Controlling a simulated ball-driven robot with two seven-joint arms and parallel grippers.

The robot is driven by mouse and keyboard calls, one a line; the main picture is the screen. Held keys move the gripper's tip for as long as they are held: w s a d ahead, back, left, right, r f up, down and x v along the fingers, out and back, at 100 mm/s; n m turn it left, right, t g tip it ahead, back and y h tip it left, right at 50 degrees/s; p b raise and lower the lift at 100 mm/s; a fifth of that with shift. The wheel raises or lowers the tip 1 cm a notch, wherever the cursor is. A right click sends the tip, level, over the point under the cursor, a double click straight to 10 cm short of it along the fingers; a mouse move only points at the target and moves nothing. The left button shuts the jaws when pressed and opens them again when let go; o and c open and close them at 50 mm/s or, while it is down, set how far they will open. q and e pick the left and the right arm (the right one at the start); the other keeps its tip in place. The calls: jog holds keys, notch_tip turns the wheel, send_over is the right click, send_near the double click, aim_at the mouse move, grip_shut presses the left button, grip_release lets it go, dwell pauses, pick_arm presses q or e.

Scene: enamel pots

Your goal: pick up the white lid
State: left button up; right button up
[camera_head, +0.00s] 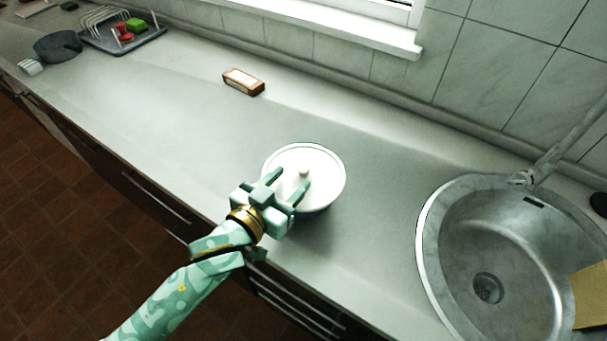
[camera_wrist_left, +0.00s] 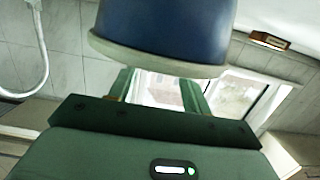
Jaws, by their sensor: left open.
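The white lid (camera_head: 325,172) lies on a dark blue pot (camera_head: 317,213) on the counter, with a small knob (camera_head: 304,172) at its middle. My left gripper (camera_head: 288,182) is open and reaches over the near left part of the lid. Its fingers point toward the knob, which looks free; I cannot tell whether they touch the lid. The left wrist view appears upside down: the blue pot (camera_wrist_left: 165,28) hangs at the top with the pale lid edge (camera_wrist_left: 150,59) below it, close to the fingers. The knob is not seen there. My right gripper is not in view.
A steel sink (camera_head: 430,235) with a faucet (camera_head: 540,165) is at the right. A brown box (camera_head: 243,82) lies near the wall. A dish rack (camera_head: 125,35) and a dark pan (camera_head: 58,46) are far left. The counter left of the pot is clear.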

aim_at(303, 169)
pick_arm(q)
jog(key=b+x, duration=0.1)
jog(key=x, duration=0.3)
jog(key=shift+w+d, duration=0.15)
jog(key=shift+d, duration=0.15)
jog(key=shift+w+d, duration=0.25)
jog(key=shift+w, duration=0.2)
jog(key=shift+s, duration=0.1)
jog(key=c, duration=1.1)
grip_shut()
jog(key=shift+r, duration=0.1)
